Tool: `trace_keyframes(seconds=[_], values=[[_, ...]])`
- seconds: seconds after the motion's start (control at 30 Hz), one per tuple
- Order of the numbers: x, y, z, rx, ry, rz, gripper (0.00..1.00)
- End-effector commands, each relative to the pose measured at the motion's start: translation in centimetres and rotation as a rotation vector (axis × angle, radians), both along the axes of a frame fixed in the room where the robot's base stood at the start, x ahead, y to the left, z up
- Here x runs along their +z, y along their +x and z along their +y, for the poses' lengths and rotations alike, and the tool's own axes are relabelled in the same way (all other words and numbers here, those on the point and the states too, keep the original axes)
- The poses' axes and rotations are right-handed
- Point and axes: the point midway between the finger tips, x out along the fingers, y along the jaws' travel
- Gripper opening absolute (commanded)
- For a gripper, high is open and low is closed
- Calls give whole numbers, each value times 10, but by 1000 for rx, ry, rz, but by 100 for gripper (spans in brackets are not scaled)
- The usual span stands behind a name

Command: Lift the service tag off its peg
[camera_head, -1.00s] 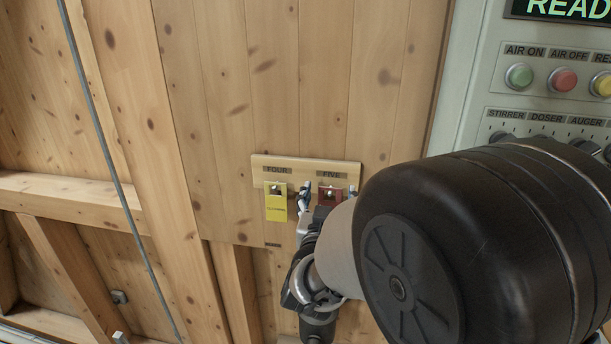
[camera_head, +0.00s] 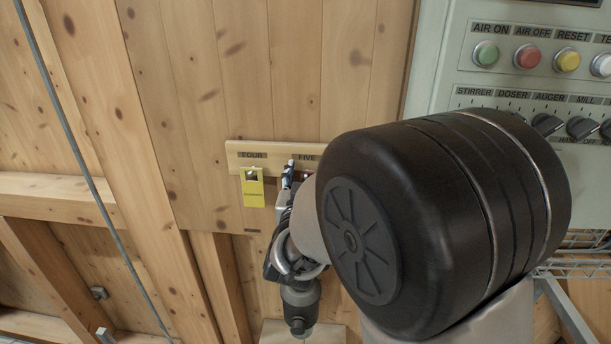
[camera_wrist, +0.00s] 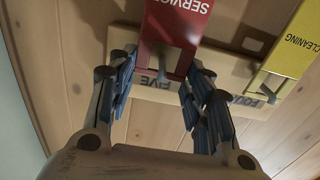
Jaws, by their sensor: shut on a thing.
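The red service tag (camera_wrist: 178,22) is upside down in the wrist view, at the FIVE place of a wooden peg board (camera_wrist: 222,66). My gripper (camera_wrist: 161,64) has its blue-padded fingers on both sides of the tag's end and is shut on it. A grey peg (camera_wrist: 162,74) shows at that end between the fingers. I cannot tell whether the tag is still around the peg. In the head view, my gripper (camera_head: 288,172) is at the board (camera_head: 234,157), and my arm hides nearly all of the red tag.
A yellow cleaning tag (camera_head: 252,188) hangs under FOUR, left of my gripper; it also shows in the wrist view (camera_wrist: 293,42). A control panel (camera_head: 462,70) with buttons and knobs is at the right. The plank wall (camera_head: 220,80) above the board is clear.

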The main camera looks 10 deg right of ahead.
Motion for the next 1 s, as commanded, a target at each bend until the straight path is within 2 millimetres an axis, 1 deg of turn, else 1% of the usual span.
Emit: trace_keyframes(seconds=[0.03,0.2,0.23,0.43,0.8,1.0], values=[[0,0,0,0,0,0,35],[0,0,0,0,0,0,24],[0,0,0,0,0,0,23],[2,0,0,0,0,-1,23],[13,0,0,0,0,-1,23],[14,0,0,0,0,0,23]])
